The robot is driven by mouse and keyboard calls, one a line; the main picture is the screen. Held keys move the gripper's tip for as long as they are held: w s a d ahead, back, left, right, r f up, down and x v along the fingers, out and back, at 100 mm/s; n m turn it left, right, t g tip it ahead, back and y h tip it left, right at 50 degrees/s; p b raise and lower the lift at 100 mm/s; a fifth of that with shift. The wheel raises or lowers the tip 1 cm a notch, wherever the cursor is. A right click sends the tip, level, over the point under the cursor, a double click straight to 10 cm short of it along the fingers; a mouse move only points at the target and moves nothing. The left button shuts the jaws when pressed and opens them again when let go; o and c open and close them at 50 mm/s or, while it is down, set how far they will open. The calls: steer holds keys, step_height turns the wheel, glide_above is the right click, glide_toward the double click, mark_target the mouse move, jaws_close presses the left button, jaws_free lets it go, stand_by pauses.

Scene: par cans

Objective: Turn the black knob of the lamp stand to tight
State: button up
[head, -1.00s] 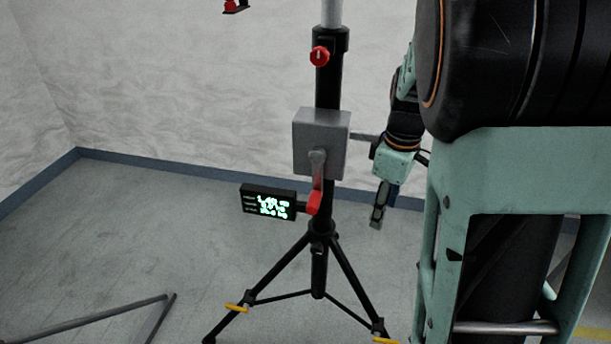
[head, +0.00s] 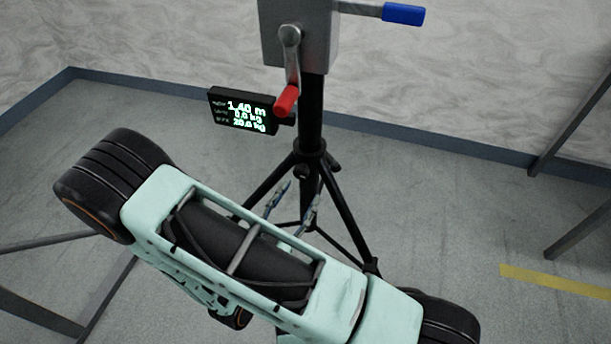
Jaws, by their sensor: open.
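The black lamp stand (head: 312,125) rises upright on spread legs. A small black knob (head: 302,171) shows at the collar where the legs meet; its setting cannot be read. My gripper (head: 301,192) is open, its two fingertips just below the knob with a gap between them. The rest of the gripper is hidden behind my arm, which crosses the lower picture and covers part of the legs.
A grey winch box (head: 303,40) carries a crank with a red grip (head: 286,100) above the collar. A blue-ended handle (head: 403,14) juts right. A lit display (head: 243,111) hangs left, reading 1.40 m. Grey bars stand at right and lower left.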

mark_target(299, 175)
steer(key=w+f+n+y+b, duration=0.1)
steer(key=w, duration=0.2)
steer(key=w+d+n+b, duration=0.1)
steer(key=w, duration=0.2)
steer(key=w+f+n+t+y+b, duration=0.1)
steer(key=w, duration=0.2)
steer(key=shift+w+d+f+y, duration=0.15)
steer(key=shift+w+f+y, duration=0.15)
steer(key=shift+w+f, duration=0.05)
steer(key=c, duration=1.2)
steer(key=shift+o, duration=0.2)
steer(key=shift+r+p, duration=0.1)
steer(key=shift+p, duration=0.25)
